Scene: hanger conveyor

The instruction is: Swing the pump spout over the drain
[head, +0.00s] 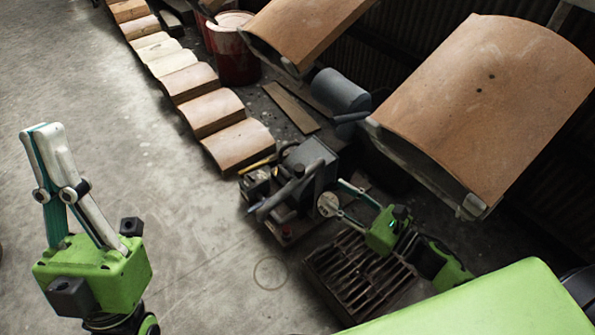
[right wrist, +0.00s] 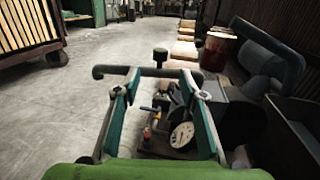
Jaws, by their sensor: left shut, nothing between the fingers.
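The pump (head: 312,160) is a dark grey machine on the floor with a round dial gauge (head: 328,204), which also shows in the right wrist view (right wrist: 182,135). Its spout (head: 283,194) is a bent grey pipe, pointing to the lower left in the head view. In the right wrist view the spout (right wrist: 110,71) runs across just at my fingertips; I cannot tell if they touch it. The drain (head: 362,277) is a slatted rusty grate below the pump. My right gripper (head: 335,196) is open, its fingers toward the pump. My left gripper (head: 42,128) is raised, shut and empty.
A row of curved tan blocks (head: 238,146) lies up and left of the pump. Large tan hanger forms (head: 490,95) hang at the right. The concrete floor (head: 120,100) at left is clear.

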